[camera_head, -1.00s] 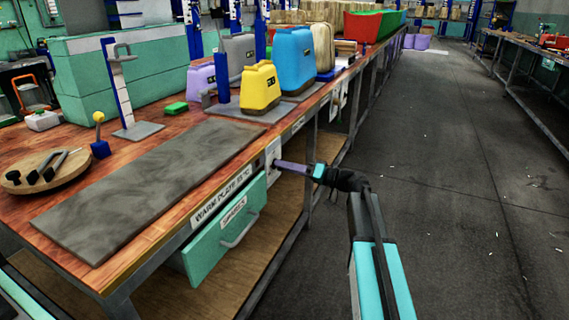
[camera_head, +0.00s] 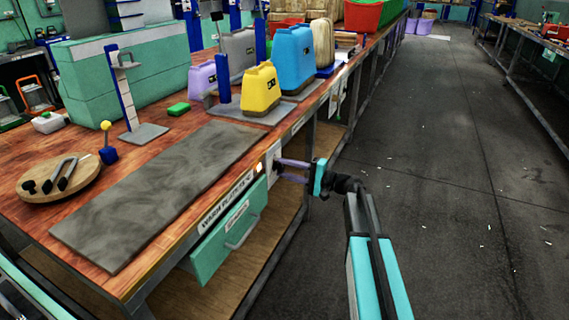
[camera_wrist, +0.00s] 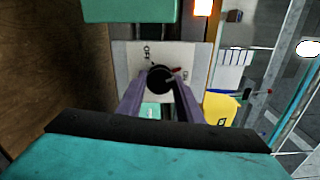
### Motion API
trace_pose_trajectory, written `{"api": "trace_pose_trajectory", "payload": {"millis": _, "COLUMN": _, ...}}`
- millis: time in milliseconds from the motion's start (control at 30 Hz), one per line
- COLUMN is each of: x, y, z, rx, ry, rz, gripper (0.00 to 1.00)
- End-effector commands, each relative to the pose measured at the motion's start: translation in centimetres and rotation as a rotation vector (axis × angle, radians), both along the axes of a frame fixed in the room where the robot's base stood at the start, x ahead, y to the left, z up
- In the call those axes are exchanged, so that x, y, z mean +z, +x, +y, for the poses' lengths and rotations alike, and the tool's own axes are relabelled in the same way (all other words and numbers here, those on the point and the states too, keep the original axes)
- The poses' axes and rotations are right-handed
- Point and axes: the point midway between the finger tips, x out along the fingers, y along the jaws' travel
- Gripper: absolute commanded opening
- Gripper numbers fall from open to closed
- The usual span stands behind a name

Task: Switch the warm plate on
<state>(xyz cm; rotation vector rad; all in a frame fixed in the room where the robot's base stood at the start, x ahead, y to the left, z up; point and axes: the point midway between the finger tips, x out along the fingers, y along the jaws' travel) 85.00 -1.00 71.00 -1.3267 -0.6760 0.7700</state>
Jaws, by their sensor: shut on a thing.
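The warm plate (camera_head: 165,185) is a long grey slab on the wooden bench top. Its label (camera_head: 226,204) is on the bench's front edge. A black round knob (camera_wrist: 159,79) with a red pointer sits on a pale switch panel (camera_wrist: 128,60) on the bench front. My gripper (camera_head: 278,170) reaches the panel from the aisle side; in the wrist view its two purple fingers (camera_wrist: 160,88) are shut on the knob, one on each side. A small lamp (camera_wrist: 203,7) beside the panel glows orange; it also shows in the head view (camera_head: 259,168).
A green drawer (camera_head: 228,243) is below the label, left of my gripper. Yellow (camera_head: 260,89) and blue (camera_head: 293,57) containers stand on the bench behind.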

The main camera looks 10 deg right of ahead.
Motion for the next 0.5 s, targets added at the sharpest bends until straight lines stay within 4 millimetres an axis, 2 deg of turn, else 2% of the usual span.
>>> {"api": "trace_pose_trajectory", "payload": {"millis": 33, "x": 0.37, "y": 0.11, "z": -0.53, "rx": -0.01, "ry": 0.024, "rz": 0.037, "gripper": 0.1}}
{"api": "trace_pose_trajectory", "payload": {"millis": 500, "x": 0.06, "y": 0.11, "z": -0.55, "rx": -0.011, "ry": 0.212, "rz": 0.293, "gripper": 0.1}}
